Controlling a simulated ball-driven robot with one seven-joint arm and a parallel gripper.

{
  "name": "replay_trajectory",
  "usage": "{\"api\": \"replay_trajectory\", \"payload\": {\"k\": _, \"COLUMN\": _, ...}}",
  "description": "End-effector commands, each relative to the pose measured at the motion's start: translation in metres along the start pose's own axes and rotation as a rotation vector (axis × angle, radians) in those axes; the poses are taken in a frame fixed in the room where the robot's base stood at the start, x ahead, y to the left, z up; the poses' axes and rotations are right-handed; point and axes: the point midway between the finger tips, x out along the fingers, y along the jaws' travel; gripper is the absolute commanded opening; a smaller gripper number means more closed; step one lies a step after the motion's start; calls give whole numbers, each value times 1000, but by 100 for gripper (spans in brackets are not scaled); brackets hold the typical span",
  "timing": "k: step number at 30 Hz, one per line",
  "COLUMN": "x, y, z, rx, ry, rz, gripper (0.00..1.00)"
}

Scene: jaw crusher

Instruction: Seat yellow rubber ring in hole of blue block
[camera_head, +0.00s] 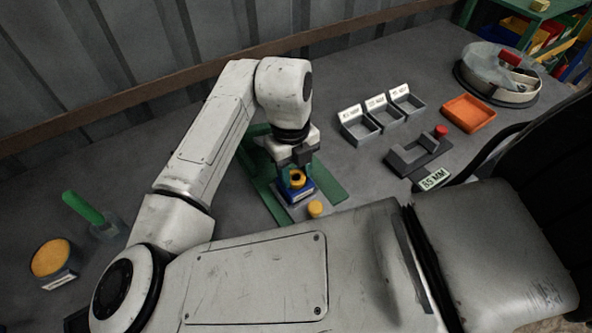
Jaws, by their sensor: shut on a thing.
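The blue block (299,194) stands on a grey base within the green frame (329,185), near the middle of the bench. The yellow rubber ring (297,177) is right at the top of the block, with a dark opening in its middle. My gripper (296,168) points down over the block and is shut on the yellow ring. The fingers hide part of the ring and of the block's top. I cannot tell how deep the ring sits in the hole.
A small yellow cylinder (315,208) stands just in front of the block. To the right are labelled grey trays (359,133), a grey fixture with a red knob (418,155) and an orange tray (468,113). A green-handled tool (84,208) and a yellow-topped container (51,260) lie left.

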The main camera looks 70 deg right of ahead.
Motion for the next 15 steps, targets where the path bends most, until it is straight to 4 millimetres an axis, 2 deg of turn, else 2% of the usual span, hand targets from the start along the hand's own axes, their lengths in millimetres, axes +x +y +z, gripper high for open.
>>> {"api": "replay_trajectory", "payload": {"k": 1, "x": 17, "y": -1, "z": -2, "rx": -2, "ry": 16, "rz": 7, "gripper": 14}}
{"api": "replay_trajectory", "payload": {"k": 2, "x": 18, "y": -2, "z": -2, "rx": -2, "ry": 16, "rz": 7, "gripper": 44}}
{"api": "replay_trajectory", "payload": {"k": 3, "x": 18, "y": -2, "z": -2, "rx": -2, "ry": 16, "rz": 7, "gripper": 48}}
{"api": "replay_trajectory", "payload": {"k": 9, "x": 17, "y": -2, "z": -2, "rx": -2, "ry": 15, "rz": 6, "gripper": 67}}
{"api": "replay_trajectory", "payload": {"k": 15, "x": 0, "y": -2, "z": -2, "rx": -1, "ry": 13, "rz": 6, "gripper": 68}}
